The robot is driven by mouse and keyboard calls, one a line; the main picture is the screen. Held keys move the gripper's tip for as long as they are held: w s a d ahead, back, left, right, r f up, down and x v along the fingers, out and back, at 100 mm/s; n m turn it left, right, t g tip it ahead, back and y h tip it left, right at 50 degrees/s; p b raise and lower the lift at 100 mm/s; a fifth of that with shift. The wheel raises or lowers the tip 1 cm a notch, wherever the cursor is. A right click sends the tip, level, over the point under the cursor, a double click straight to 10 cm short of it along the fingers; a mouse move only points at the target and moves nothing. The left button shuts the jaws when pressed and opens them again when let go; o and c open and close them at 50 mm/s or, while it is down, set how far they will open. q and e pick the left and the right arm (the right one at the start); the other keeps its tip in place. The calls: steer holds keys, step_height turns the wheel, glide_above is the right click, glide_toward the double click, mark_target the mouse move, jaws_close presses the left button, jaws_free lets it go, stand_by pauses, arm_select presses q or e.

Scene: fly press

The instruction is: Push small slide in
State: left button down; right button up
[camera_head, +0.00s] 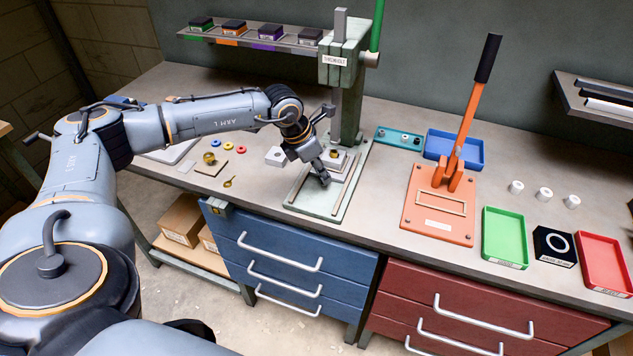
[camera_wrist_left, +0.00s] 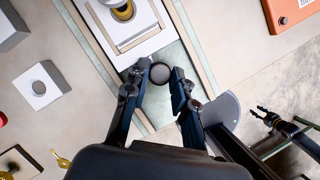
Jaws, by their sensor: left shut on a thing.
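The small slide (camera_wrist_left: 141,50) is a pale plate between two long rails on the fly press (camera_head: 350,95) bed.
A white block with a hole (camera_head: 275,156) stands left of the bed. A brass cup, coloured rings and a small key-like piece lie farther left. An orange lever press (camera_head: 437,205), a blue tray (camera_head: 455,148) and a green tray (camera_head: 505,236) stand to the right.

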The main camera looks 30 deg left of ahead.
arm_select(q)
steer(key=shift+w+a, duration=0.1)
steer(key=shift+w, duration=0.25)
steer(key=shift+r, duration=0.2)
steer(key=c, duration=1.4)
jaws_free()
steer(key=o, duration=0.3)
steer(key=shift+w+f, duration=0.15)
steer(key=shift+f, duration=0.05)
steer(key=v, duration=1.2)
steer(key=shift+a, duration=0.1)
